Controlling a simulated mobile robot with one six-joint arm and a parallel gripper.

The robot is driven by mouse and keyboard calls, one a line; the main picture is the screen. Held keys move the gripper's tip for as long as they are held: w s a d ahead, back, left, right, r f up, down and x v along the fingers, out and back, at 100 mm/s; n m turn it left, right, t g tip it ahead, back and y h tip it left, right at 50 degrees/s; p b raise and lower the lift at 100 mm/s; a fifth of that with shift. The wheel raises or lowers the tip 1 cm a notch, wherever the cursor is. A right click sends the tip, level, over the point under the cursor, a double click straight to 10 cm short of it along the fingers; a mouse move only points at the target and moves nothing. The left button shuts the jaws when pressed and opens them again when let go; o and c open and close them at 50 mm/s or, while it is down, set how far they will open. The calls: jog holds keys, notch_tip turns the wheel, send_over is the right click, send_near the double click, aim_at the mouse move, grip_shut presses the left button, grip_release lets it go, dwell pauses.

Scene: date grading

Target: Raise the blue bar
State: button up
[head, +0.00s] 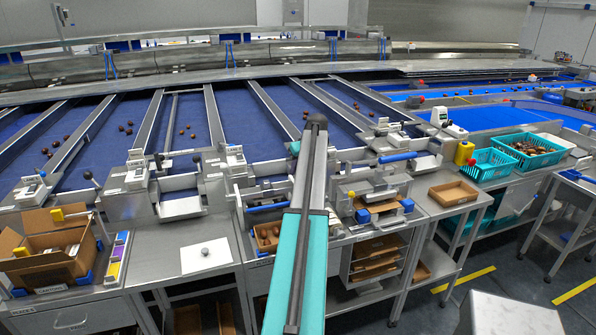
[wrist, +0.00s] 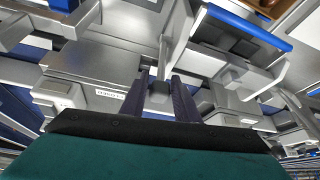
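A blue bar (head: 397,157) lies across a metal station right of my arm in the head view. A second blue bar (head: 267,207) is on the station just left of my arm. In the wrist view a blue bar (wrist: 247,27) on a metal bracket shows at the upper right, apart from the fingers; I cannot tell which of the two it is. My gripper (wrist: 160,98) has its two dark fingers spread apart. A small grey block (wrist: 157,91) shows between them, and I cannot tell whether they touch it. The gripper is hidden behind my arm in the head view.
Sloping blue lanes with scattered dates (head: 60,142) lie behind the stations. A cardboard box (head: 45,245) stands at left. Turquoise crates (head: 487,166) and a yellow-bodied container (head: 464,153) stand at right. Metal brackets and housings surround the fingers closely.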

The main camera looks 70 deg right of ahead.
jog(key=b+v, duration=0.4)
jog(key=v, duration=0.9)
jog(key=shift+s+a+r, duration=0.1)
jog(key=shift+r, duration=0.15)
